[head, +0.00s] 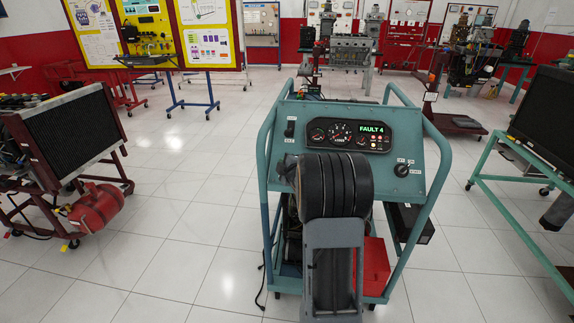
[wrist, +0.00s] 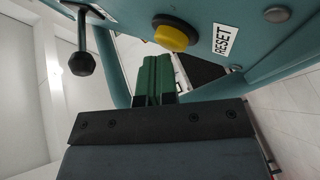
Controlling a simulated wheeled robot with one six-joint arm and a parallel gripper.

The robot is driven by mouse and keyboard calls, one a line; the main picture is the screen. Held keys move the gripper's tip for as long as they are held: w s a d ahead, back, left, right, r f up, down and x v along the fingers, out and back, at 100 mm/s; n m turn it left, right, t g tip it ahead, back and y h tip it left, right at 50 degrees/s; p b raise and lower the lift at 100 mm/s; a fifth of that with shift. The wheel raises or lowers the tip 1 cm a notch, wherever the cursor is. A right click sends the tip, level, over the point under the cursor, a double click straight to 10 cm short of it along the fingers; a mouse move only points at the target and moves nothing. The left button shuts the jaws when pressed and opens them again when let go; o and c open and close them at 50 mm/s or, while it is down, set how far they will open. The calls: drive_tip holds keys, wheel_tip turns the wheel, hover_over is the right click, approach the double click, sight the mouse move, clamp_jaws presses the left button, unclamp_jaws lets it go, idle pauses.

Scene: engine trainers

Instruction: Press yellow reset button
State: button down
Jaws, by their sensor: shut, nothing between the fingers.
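The yellow reset button (wrist: 172,36) sits in a dark ring on the teal panel (wrist: 125,12) in the wrist view. A white RESET label (wrist: 226,40) is beside it on the right. My gripper (wrist: 156,58) shows green fingers closed together with nothing between them. In the picture the fingertips lie just below and left of the button; I cannot tell whether they touch it. In the head view the panel (head: 420,140) belongs to the engine trainer and its display (head: 371,128) reads FAULT 4. My arm hides the gripper and the button there.
A lever with a black knob (wrist: 82,63) sticks out left of the button. The head view shows gauges (head: 340,133), a left switch (head: 290,129) and a rotary knob (head: 401,170). Teal tube rails (head: 437,180) frame the trainer.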

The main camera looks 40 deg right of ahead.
drive_tip(key=shift+w+d+f, duration=0.1)
drive_tip(key=shift+f, duration=0.1)
drive_tip(key=shift+r, duration=0.1)
idle(0.5)
drive_tip(key=shift+s+a+r, duration=0.4)
drive_tip(key=shift+s+r, duration=0.05)
drive_tip(key=shift+r, duration=0.15)
drive_tip(key=shift+r, duration=0.1)
drive_tip(key=s+a+r, duration=0.2)
drive_tip(key=r, duration=0.1)
drive_tip(key=shift+s+a+r+p, duration=0.2)
drive_tip(key=shift+r+p, duration=0.05)
drive_tip(key=shift+p, duration=0.1)
idle(1.0)
